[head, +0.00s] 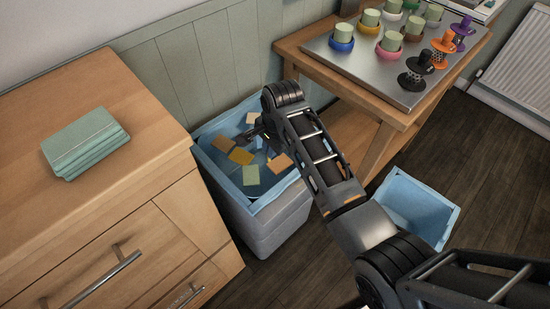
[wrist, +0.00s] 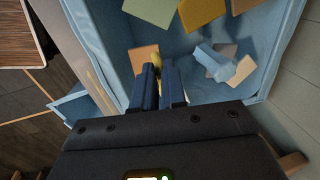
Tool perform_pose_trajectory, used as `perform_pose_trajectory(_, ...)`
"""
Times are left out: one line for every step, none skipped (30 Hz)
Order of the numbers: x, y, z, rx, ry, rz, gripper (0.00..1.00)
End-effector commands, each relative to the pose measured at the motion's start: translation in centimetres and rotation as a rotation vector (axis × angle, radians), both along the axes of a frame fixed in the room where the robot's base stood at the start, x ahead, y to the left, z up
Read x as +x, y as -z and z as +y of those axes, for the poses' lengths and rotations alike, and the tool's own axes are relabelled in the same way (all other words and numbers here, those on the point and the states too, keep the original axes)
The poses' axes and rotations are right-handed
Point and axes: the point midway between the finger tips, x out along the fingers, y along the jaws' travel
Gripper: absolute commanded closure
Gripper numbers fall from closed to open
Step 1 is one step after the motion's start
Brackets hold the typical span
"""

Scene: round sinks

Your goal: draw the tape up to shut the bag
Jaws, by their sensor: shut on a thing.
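A pale blue bag (head: 222,172) lines a grey bin (head: 266,231) between the wooden cabinet and the table. The bag's mouth is wide open, and several flat tan, yellow and green pieces lie inside. My gripper (head: 259,134) is low over the bag's mouth. In the wrist view the blue fingers of my gripper (wrist: 158,76) are close together on a small yellow strip, which looks like the tape (wrist: 157,61). Most of the tape is hidden by the fingers. The bag (wrist: 117,40) also fills much of the wrist view.
A wooden cabinet (head: 85,190) with a green stack (head: 86,143) stands at the left. A table (head: 300,52) bears a metal tray (head: 345,66) with cups and several dark and coloured items.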

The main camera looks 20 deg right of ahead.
Motion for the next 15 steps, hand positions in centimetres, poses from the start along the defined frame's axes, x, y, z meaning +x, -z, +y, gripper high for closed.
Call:
perform_pose_trajectory(0.6, -1.3, 0.0, 0.0, 0.001, -0.002, 1.0)
perform_pose_trajectory(0.7, -1.6, -0.1, 0.0, 0.001, -0.002, 1.0)
perform_pose_trajectory(0.8, -1.9, -0.1, 0.0, 0.001, -0.001, 1.0)
perform_pose_trajectory(0.8, -2.1, -0.1, 0.0, 0.001, -0.001, 1.0)
perform_pose_trajectory(0.8, -2.4, 0.0, 0.0, 0.001, -0.001, 1.0)
perform_pose_trajectory(0.8, -2.7, 0.0, 0.0, 0.001, -0.001, 1.0)
perform_pose_trajectory(0.8, -2.9, 0.0, 0.0, 0.001, -0.001, 1.0)
perform_pose_trajectory(0.8, -3.1, 0.0, 0.0, 0.001, -0.002, 1.0)
perform_pose_trajectory(0.8, -3.3, 0.0, 0.0, 0.001, -0.002, 1.0)
perform_pose_trajectory(0.8, -3.5, 0.0, 0.0, 0.001, -0.002, 1.0)
perform_pose_trajectory(0.8, -3.6, 0.0, 0.0, 0.001, -0.002, 1.0)
perform_pose_trajectory(0.8, -3.8, 0.0, 0.0, 0.0, -0.002, 1.0)
perform_pose_trajectory(0.8, -3.9, 0.0, 0.0, 0.0, -0.002, 1.0)
perform_pose_trajectory(0.8, -3.9, 0.0, 0.0, 0.0, -0.003, 1.0)
perform_pose_trajectory(0.8, -3.9, 0.0, 0.0, 0.0, -0.003, 1.0)
